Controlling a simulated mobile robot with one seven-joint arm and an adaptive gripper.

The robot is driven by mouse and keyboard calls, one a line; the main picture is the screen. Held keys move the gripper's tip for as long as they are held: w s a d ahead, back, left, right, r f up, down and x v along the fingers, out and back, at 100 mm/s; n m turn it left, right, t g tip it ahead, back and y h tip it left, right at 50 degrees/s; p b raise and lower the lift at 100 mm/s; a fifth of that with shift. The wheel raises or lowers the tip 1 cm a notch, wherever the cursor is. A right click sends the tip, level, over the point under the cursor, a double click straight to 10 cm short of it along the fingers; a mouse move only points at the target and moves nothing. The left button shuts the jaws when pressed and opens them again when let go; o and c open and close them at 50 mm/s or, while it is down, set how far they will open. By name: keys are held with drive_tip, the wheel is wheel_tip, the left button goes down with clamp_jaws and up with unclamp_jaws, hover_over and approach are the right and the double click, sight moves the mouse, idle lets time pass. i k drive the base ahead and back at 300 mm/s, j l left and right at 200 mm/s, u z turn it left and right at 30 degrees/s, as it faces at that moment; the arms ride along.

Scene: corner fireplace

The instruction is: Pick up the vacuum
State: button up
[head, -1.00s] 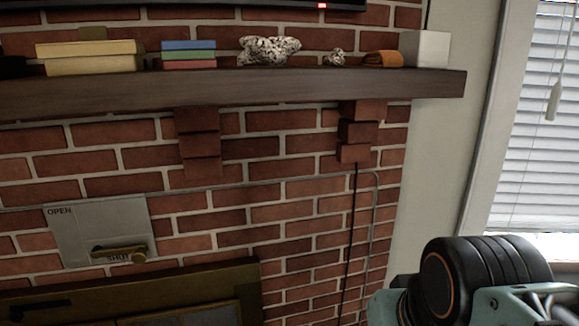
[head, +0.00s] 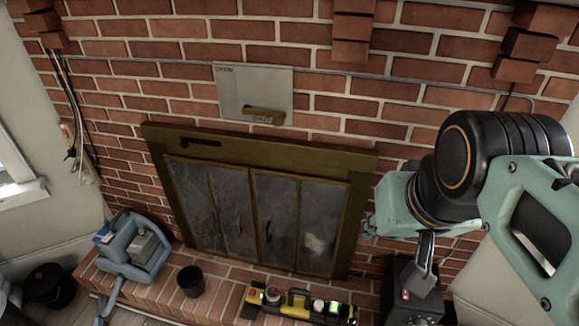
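A grey-blue appliance with a raised handle, which looks like the vacuum (head: 128,262), stands at the lower left on the brick hearth, left of the fireplace doors. It leans slightly in the picture, and a tube or leg runs down from it toward the floor. My arm comes in from the right, in front of the brick wall, well apart from the vacuum. A grey, finger-like part of my gripper (head: 425,268) hangs below the black joint. The fingertips cannot be made out clearly, and nothing is seen held.
A dark cup (head: 191,281) and a row of black-and-yellow items (head: 298,303) sit on the hearth (head: 225,287). A black box (head: 412,290) is below my arm. The glass fireplace doors (head: 262,218) are shut. A black bucket (head: 48,286) stands far left.

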sight(291, 306)
drive_tip(key=u, duration=0.7)
drive_tip(key=l+u, duration=0.1)
drive_tip(key=u, duration=0.3)
drive_tip(key=k+u, duration=0.1)
drive_tip(key=u, duration=0.25)
drive_tip(key=k+l+u, duration=0.1)
drive_tip(key=u, duration=0.3)
drive_tip(key=k+l, duration=0.1)
drive_tip(key=k, duration=0.2)
